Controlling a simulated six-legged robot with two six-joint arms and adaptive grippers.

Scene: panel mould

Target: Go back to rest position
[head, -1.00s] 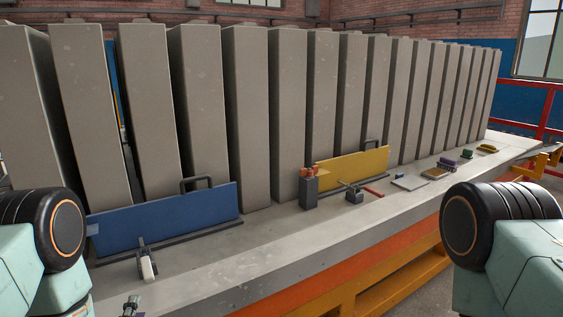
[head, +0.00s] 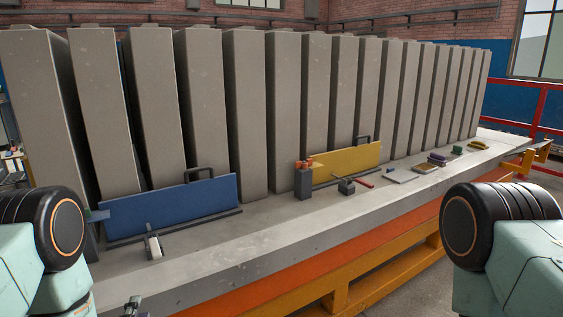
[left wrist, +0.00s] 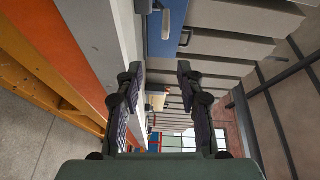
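My left gripper (head: 131,307) shows only as a small tip at the bottom edge of the head view. In the left wrist view its two fingers (left wrist: 158,80) are apart with nothing between them; it is open and empty. It is in front of the table edge, clear of the parts on it. My right gripper is out of view. The blue panel (head: 172,207) stands on the concrete-coloured table (head: 230,250), and a white-handled clamp (head: 154,246) stands in front of it. The yellow panel (head: 347,163) stands farther right.
Tall grey columns (head: 245,115) line the table's back. A dark block with orange pieces (head: 303,181), a small dark clamp (head: 346,187) and several small items lie on the table. An orange frame (head: 340,290) runs below it. A red railing (head: 540,110) stands right.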

